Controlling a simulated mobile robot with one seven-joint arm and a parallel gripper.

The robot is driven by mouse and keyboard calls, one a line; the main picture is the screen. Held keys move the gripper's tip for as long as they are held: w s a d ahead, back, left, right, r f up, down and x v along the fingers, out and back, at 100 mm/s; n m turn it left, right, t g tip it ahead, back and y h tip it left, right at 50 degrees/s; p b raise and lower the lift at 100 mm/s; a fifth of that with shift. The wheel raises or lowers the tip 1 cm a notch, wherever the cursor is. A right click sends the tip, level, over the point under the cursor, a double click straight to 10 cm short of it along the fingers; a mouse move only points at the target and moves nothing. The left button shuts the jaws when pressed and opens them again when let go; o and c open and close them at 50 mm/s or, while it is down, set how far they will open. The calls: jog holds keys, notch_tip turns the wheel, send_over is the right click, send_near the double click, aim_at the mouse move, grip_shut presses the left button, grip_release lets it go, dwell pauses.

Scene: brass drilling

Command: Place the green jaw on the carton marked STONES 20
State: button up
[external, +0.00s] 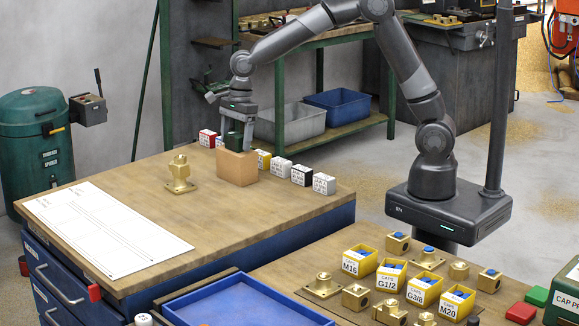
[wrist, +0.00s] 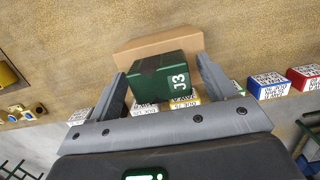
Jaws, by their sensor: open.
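The green jaw (external: 235,134) sits on top of a plain brown carton (external: 238,168) near the back edge of the wooden bench. In the wrist view the green jaw (wrist: 160,84) shows a white "J3", and the brown carton (wrist: 150,45) shows beyond it. My gripper (external: 236,118) is over the jaw, with a finger on either side of it. In the wrist view my gripper (wrist: 161,72) is open, and a gap shows beside the jaw on the right. No STONES 20 marking is readable on the carton faces in view.
Small labelled boxes stand along the bench's back edge, including a red one (external: 207,138) and a white one (external: 324,184). A brass fitting (external: 180,176) stands left of the carton. A white sheet (external: 105,230) lies at front left. Bare wood lies in front of the carton.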

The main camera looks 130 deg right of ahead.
jog(key=shift+r, duration=0.1)
notch_tip(320, 180, up, 12)
jog(key=s, duration=0.2)
jog(key=a+r+n, duration=0.3)
jog(key=a+n, duration=0.5)
jog(key=a, duration=0.4)
jog(key=s+a+n+t+h, duration=0.1)
jog(key=s+a+n, duration=0.4)
jog(key=a+n, duration=0.35)
jog(key=s+a+n+t, duration=0.1)
jog(key=s+a+n, duration=0.4)
jog(key=a+n, duration=0.4)
jog(key=s+a+f+n+t+y, duration=0.1)
jog(key=s+a+f+n, duration=0.3)
jog(key=s+a+n, duration=0.3)
jog(key=s+n, duration=0.1)
jog(key=n, duration=0.2)
jog(key=shift+a+t, duration=0.25)
jog(key=shift+t, duration=0.15)
jog(key=shift+n, duration=0.25)
